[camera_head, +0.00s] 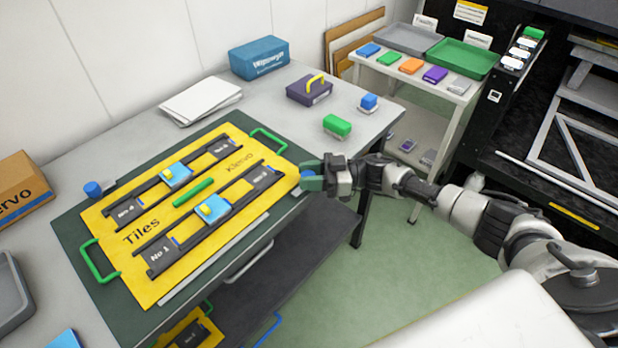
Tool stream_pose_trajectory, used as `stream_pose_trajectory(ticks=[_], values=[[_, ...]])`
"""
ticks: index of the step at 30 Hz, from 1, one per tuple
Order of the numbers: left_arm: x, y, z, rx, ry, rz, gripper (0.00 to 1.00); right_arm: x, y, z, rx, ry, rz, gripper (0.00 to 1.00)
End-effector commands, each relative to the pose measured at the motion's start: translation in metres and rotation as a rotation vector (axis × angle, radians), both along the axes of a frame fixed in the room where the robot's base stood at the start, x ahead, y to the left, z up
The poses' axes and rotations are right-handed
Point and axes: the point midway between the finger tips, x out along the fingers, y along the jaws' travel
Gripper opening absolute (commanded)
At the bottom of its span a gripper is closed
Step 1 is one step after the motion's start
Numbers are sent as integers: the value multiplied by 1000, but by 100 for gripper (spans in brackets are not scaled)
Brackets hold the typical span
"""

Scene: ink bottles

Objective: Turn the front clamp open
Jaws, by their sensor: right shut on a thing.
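The yellow board (143,284) marked "Tiles" lies on a dark green mat (66,236) on the grey table. A blue knob-like clamp (93,188) stands upright at the board's left end. At the opposite end, by the table's edge, a second blue clamp (307,174) is mostly hidden by my right gripper (311,178). That gripper reaches in from the right and is shut on this clamp, with its teal fingers around it. How far the clamp is turned cannot be told. My left gripper is not in view.
The board carries two dark rails with light-blue blocks, a green bar (194,192) and green handles (98,261). Behind stand a green block (337,126), a purple box (309,90) and a blue box (259,58). A white shelf (458,88) holds trays.

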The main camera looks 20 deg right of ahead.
Motion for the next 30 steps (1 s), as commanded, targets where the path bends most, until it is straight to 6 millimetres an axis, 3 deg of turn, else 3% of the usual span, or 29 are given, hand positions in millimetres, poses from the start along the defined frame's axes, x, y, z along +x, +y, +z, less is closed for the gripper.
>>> stream_pose_trajectory(ticks=[11,12,17,26,30], values=[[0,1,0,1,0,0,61,0,1,1,1,-1,5,12],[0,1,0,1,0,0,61,0,1,1,1,-1,5,37],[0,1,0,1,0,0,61,0,1,1,1,-1,5,61],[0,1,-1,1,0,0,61,-1,-2,0,0,0,4,61],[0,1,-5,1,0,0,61,-5,-16,-2,-1,-1,3,61]])
